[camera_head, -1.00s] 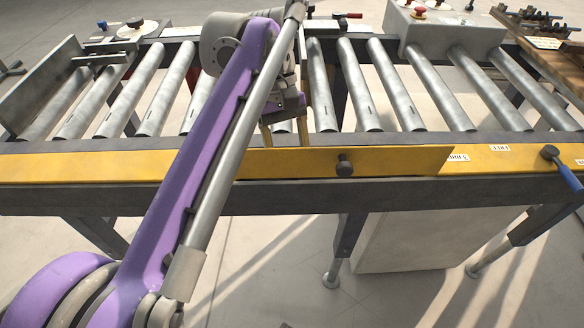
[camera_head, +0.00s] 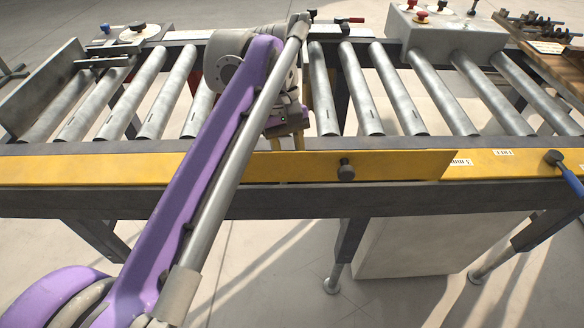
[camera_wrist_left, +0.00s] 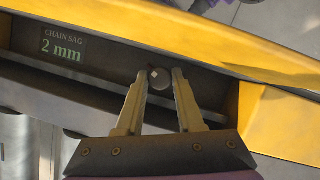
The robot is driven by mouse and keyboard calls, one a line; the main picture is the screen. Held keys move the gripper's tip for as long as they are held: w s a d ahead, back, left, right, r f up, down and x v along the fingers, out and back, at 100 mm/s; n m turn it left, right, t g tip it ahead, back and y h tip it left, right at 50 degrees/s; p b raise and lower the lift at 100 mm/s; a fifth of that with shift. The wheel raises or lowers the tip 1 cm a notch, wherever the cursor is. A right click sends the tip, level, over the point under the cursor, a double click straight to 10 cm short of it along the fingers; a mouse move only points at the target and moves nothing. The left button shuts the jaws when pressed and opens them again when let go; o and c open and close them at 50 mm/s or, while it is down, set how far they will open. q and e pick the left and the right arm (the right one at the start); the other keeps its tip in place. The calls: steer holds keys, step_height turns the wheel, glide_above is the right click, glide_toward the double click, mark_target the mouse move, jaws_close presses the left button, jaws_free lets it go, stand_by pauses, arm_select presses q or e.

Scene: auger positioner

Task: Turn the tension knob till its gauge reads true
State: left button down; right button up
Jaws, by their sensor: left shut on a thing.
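In the left wrist view the tension knob (camera_wrist_left: 158,79) is a small dark round knob with a pale diamond mark, set in a dark recess between yellow rails. My left gripper (camera_wrist_left: 161,84) is shut on it, one finger at each side. Left of it a dark plate (camera_wrist_left: 62,47) reads "CHAIN SAG 2 mm". In the head view my left gripper (camera_head: 286,142) points down behind the yellow front panel (camera_head: 400,165), which hides the fingertips and the tension knob. My right gripper is in neither view.
Steel conveyor rollers (camera_head: 383,88) run along the frame. A grey box (camera_head: 450,42) with red buttons stands at the back right. A dark knob (camera_head: 346,170) is on the front panel, and a blue-handled lever (camera_head: 570,180) is at the right edge.

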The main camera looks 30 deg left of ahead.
arm_select(q)
steer(key=m+p, duration=0.3)
steer(key=shift+d+r+g+y+p, duration=0.1)
steer(key=shift+r+g+y+p, duration=0.2)
steer(key=shift+g+y, duration=0.1)
steer(key=shift+f+m+p, duration=0.2)
steer(key=shift+m+p, duration=0.1)
steer(key=shift+m, duration=0.3)
steer(key=shift+f+g, duration=0.1)
steer(key=shift+g, duration=0.2)
steer(key=shift+y, duration=0.3)
steer(key=c, duration=0.5)
jaws_free()
steer(key=shift+w, duration=0.1)
steer(key=p+v, duration=0.2)
steer(key=v, duration=0.8)
steer(key=shift+r, duration=0.4)
